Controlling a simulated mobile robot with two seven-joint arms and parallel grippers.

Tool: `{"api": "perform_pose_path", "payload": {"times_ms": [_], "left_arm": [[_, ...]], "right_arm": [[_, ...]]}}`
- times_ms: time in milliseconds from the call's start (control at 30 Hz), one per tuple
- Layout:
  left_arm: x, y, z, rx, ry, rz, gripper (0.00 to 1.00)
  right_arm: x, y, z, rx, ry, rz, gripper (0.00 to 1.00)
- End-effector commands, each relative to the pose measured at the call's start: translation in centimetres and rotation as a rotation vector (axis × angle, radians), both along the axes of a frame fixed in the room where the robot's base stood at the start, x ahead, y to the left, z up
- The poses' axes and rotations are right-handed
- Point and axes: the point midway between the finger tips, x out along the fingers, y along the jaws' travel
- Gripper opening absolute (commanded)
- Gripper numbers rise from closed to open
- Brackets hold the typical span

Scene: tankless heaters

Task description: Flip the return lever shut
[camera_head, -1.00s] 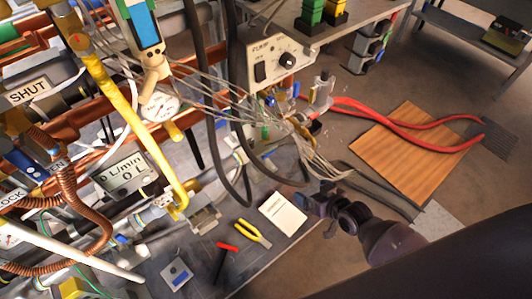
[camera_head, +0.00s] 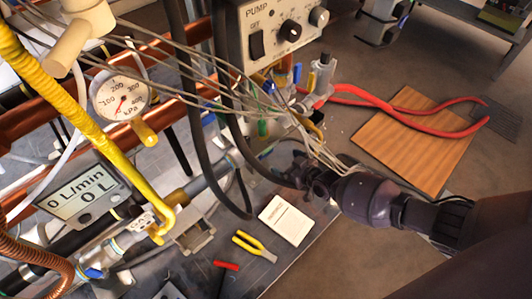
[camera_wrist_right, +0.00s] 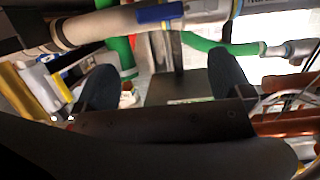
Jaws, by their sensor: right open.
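My right gripper (camera_head: 308,176) is in the middle of the head view, beside the loose wires and hoses under the pump box. In the right wrist view its two dark fingers (camera_wrist_right: 163,88) stand wide apart with nothing held between them. I cannot tell which part is the return lever. A blue handle (camera_head: 93,273) shows on the lower left pipe. A blue piece (camera_wrist_right: 160,14) shows on a pale pipe above the fingers in the wrist view. My left gripper is out of view.
The pump box (camera_head: 285,32) has black hoses and many thin wires hanging near my gripper. Yellow pliers (camera_head: 254,246) and a white card (camera_head: 286,220) lie on the bench. Red hoses (camera_head: 410,119) cross a wooden board (camera_head: 413,140) on the floor. A flow meter (camera_head: 84,197) is at left.

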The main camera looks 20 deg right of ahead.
Motion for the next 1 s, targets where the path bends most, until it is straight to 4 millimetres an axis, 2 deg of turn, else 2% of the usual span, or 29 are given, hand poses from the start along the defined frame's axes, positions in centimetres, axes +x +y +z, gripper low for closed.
{"api": "perform_pose_path", "payload": {"times_ms": [600, 800, 1000], "left_arm": [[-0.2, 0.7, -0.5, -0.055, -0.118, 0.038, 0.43], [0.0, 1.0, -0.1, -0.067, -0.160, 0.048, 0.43], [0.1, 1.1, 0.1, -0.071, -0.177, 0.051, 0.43]], "right_arm": [[6.7, 2.6, -3.7, 0.001, 0.009, 0.001, 0.97], [8.2, 3.1, -4.1, 0.000, 0.006, 0.000, 0.97], [8.9, 3.3, -4.0, 0.001, 0.002, 0.001, 0.97]]}}
